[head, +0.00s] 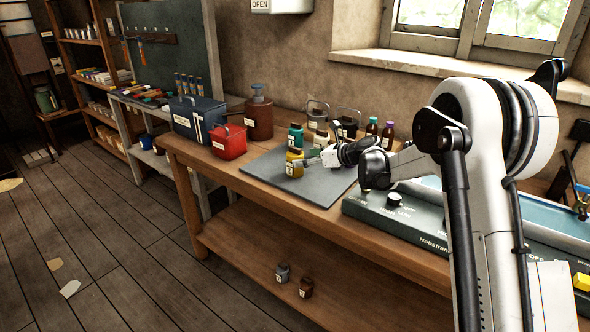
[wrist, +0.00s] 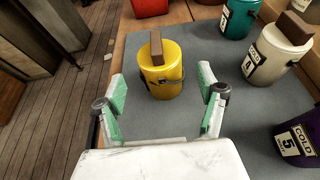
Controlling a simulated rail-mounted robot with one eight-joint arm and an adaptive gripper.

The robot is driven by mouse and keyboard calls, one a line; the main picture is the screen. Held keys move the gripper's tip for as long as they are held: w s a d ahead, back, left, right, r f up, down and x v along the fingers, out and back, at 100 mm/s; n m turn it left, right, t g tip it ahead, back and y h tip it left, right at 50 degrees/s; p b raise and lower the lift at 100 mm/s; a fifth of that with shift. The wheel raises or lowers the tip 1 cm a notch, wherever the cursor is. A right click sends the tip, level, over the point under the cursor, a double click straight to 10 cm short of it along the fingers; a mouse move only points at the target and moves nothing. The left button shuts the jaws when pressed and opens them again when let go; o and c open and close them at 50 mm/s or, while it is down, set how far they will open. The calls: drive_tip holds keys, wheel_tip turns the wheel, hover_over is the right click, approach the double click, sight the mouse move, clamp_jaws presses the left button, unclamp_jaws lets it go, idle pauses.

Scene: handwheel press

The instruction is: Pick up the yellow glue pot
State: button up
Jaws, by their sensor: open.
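The yellow glue pot (head: 294,163) stands upright on a grey mat (head: 262,178) on the wooden bench. In the wrist view the yellow pot (wrist: 161,74) has a brown block-shaped grip on its lid and a dark label on its front. My gripper (head: 308,161) is beside the pot, to its right in the head view. In the wrist view my gripper (wrist: 167,98) is open, its green-padded fingers spread on either side of the pot's near side. No contact between fingers and pot shows.
A teal pot (wrist: 238,18), a cream pot (wrist: 280,50) and a purple pot (wrist: 300,143) stand on the right. A red box (head: 229,141) and a dark toolbox (head: 196,119) stand left of the mat. A control panel (head: 372,210) lies to the right.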

drive_tip(key=shift+r+x, duration=0.2)
drive_tip(key=shift+x, duration=1.15)
drive_tip(key=shift+r+x, duration=0.15)
drive_tip(key=shift+x, duration=1.15)
drive_tip(key=shift+w+a, duration=0.1)
drive_tip(key=shift+w, duration=0.05)
drive_tip(key=c, duration=1.7)
